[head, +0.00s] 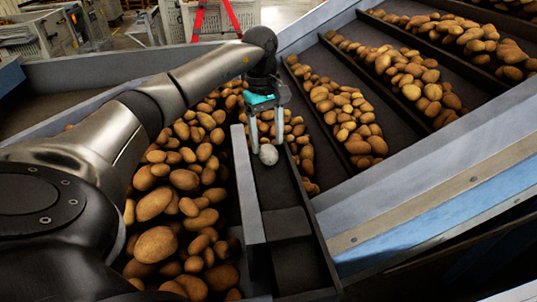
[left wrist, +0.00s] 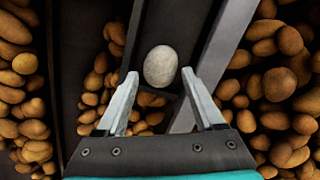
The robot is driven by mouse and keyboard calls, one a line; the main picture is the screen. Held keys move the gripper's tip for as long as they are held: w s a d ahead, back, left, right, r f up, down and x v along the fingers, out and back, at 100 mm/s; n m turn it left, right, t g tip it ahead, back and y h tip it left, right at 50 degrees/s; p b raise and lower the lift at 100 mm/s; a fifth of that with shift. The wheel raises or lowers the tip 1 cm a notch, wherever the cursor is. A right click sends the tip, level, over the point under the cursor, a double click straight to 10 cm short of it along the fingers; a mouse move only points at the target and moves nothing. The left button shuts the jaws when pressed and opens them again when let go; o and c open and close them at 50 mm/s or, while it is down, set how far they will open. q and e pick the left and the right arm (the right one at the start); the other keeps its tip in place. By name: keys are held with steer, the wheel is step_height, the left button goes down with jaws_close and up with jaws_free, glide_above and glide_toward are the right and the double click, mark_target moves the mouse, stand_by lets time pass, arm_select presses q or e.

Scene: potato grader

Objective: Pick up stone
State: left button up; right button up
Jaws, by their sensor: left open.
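A pale grey, rounded stone (head: 268,154) lies in a narrow dark channel between two bins of potatoes in the head view. My left gripper (head: 266,148) points down at the channel, its fingers apart on either side of the stone or just above it. In the left wrist view the stone (left wrist: 160,66) shows just beyond the tips of the open left gripper (left wrist: 158,76), roughly centred between them. The fingers do not appear to touch it. My right gripper is in neither view.
Many potatoes (head: 155,204) fill the bin left of the channel (head: 290,222). A grey divider wall (head: 246,190) runs along the channel's left side. Sloped lanes of potatoes (head: 345,112) lie to the right. The near part of the channel is empty.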

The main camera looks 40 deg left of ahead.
mark_target(268, 148)
arm_select(q)
steer(key=f, duration=0.3)
steer(key=shift+s+d+f, duration=0.1)
steer(key=shift+d, duration=0.1)
steer(key=shift+c, duration=0.2)
jaws_close()
stand_by(0.3)
